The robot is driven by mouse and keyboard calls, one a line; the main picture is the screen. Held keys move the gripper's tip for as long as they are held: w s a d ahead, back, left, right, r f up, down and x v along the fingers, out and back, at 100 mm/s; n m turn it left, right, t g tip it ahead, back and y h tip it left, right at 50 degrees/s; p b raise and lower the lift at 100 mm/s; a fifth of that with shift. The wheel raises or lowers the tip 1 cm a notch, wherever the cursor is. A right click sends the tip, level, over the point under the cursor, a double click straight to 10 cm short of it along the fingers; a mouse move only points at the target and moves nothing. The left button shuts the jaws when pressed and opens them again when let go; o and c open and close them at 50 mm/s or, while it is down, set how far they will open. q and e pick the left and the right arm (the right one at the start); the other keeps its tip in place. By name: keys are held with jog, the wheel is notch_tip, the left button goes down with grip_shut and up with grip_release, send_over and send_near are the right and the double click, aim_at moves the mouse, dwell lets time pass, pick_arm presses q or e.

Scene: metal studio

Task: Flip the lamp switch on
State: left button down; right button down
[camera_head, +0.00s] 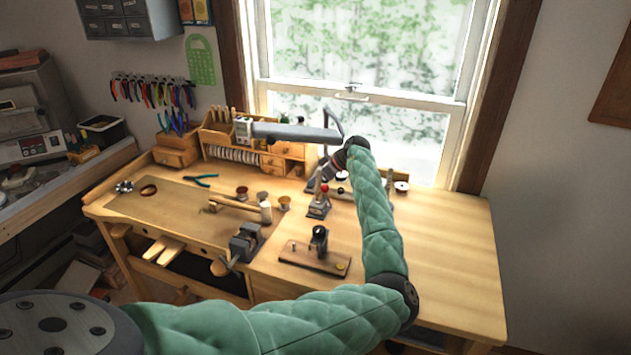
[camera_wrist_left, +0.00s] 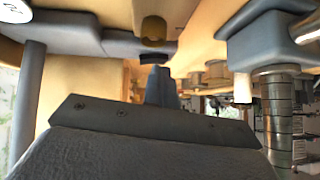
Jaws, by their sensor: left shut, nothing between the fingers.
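The grey desk lamp (camera_head: 295,132) stands at the back of the workbench, its long head reaching left. Its lower part is largely hidden behind my left wrist in the head view. My left gripper (camera_head: 318,180) is shut and empty beside the lower part of the lamp. In the left wrist view its closed fingertips (camera_wrist_left: 160,76) point at a small dark piece, possibly the lamp switch (camera_wrist_left: 155,58), with a narrow gap or light contact; I cannot tell which. A grey-blue surface, likely the lamp base (camera_wrist_left: 75,32), lies around it. The switch's position is unclear.
The wooden workbench (camera_head: 450,240) is clear on its right side. A small vise (camera_head: 246,242), a wooden block with a metal tool (camera_head: 315,258), a mallet (camera_head: 240,208) and blue pliers (camera_head: 200,180) lie on it. The window (camera_head: 370,60) is behind.

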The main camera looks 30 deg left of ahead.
pick_arm(q)
jog(key=shift+w+a+r+b, duration=0.1)
jog(key=shift+w+r+b, duration=0.05)
jog(key=shift+w+b, duration=0.5)
pick_arm(e)
jog(key=shift+f, duration=0.6)
jog(key=shift+r, duration=0.1)
